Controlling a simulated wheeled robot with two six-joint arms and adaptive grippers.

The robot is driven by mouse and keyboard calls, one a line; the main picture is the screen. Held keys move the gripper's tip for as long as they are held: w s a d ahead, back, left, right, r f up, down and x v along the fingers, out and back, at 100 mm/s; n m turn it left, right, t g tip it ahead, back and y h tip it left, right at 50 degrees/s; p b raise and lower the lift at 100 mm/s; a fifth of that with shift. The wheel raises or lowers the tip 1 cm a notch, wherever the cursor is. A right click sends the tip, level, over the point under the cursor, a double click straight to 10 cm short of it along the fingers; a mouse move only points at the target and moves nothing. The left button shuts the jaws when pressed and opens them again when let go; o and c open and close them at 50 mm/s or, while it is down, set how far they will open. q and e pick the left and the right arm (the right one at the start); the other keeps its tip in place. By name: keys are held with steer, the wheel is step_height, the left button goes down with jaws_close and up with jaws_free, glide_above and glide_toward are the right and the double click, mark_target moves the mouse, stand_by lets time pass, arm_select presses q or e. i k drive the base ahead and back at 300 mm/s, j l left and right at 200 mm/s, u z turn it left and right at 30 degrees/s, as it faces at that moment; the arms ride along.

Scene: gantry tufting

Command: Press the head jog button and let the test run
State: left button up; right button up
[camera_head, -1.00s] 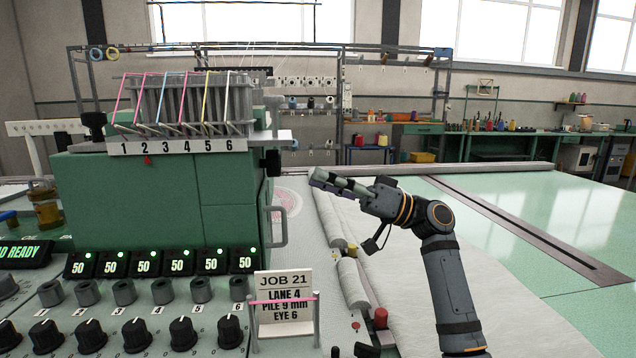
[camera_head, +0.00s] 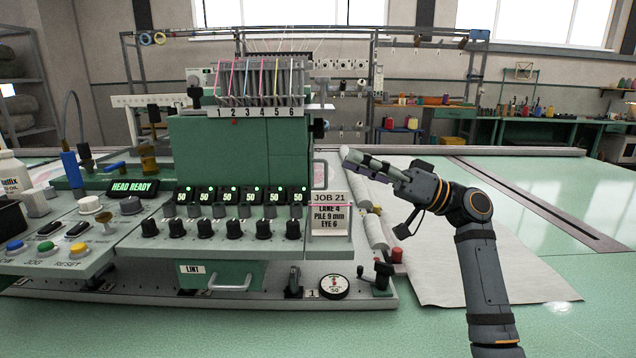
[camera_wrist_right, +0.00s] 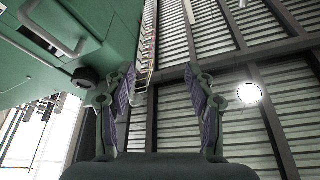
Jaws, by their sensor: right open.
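The display (camera_head: 133,187) reads HEAD READY in green. My right gripper (camera_head: 352,157) is raised right of the green machine head, far from the buttons. The right wrist view shows its two fingers (camera_wrist_right: 165,95) apart with nothing between them. My left gripper is in no view.
The green machine head (camera_head: 225,150) stands behind a row of black knobs. A JOB 21 card (camera_head: 328,215) stands at its right. A bottle (camera_head: 12,175) stands at the far left.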

mark_target(46, 245)
steer(key=k+j, duration=0.15)
steer(key=k, duration=0.55)
steer(key=k+j, duration=0.1)
steer(key=k, duration=0.65)
